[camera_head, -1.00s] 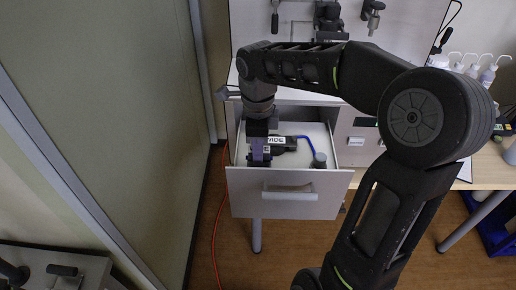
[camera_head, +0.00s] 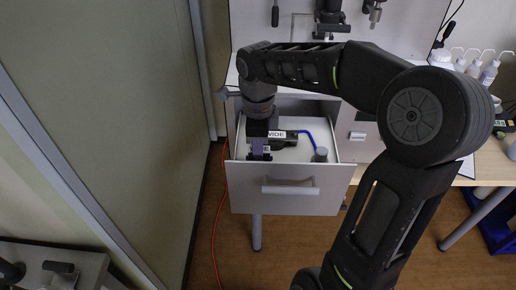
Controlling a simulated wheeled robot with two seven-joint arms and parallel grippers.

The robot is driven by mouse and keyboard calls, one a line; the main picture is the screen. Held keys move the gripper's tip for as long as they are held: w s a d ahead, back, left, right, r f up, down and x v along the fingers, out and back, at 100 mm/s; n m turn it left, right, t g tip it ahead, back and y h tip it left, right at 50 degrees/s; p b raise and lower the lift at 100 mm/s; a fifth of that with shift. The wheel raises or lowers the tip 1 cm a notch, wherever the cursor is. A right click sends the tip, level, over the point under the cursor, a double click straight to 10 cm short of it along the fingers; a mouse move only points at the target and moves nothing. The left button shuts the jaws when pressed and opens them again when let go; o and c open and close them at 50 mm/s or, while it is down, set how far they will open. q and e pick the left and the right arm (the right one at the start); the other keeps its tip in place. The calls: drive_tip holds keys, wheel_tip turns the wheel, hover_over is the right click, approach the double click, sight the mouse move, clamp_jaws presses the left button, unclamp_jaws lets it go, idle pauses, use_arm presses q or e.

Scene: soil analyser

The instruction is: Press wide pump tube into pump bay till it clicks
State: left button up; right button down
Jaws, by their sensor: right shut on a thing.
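The wide pump tube (camera_head: 290,138) is a dark piece with a white label, readable in part as "WIDE", and a blue tube leading off it. It is in the open drawer (camera_head: 292,190) in the middle of the head view. The blue tube runs right to a grey cylinder (camera_head: 321,155) in the drawer. My right gripper (camera_head: 260,152) points down into the drawer at its left side and is shut on the dark piece. The gripper hides part of the piece and what lies under it, so I cannot tell whether it is seated. My left gripper is not in view.
My right arm crosses above the drawer and hides part of the bench behind. A wall panel (camera_head: 110,130) stands close on the left. White bottles (camera_head: 480,66) stand at the right. An orange cable (camera_head: 219,215) lies on the floor left of the drawer.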

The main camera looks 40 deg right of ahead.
drive_tip(key=shift+f, duration=0.1)
drive_tip(key=c, duration=1.1)
unclamp_jaws()
drive_tip(key=shift+c, duration=0.2)
wheel_tip(320, 180, up, 8)
drive_tip(key=shift+f, duration=0.1)
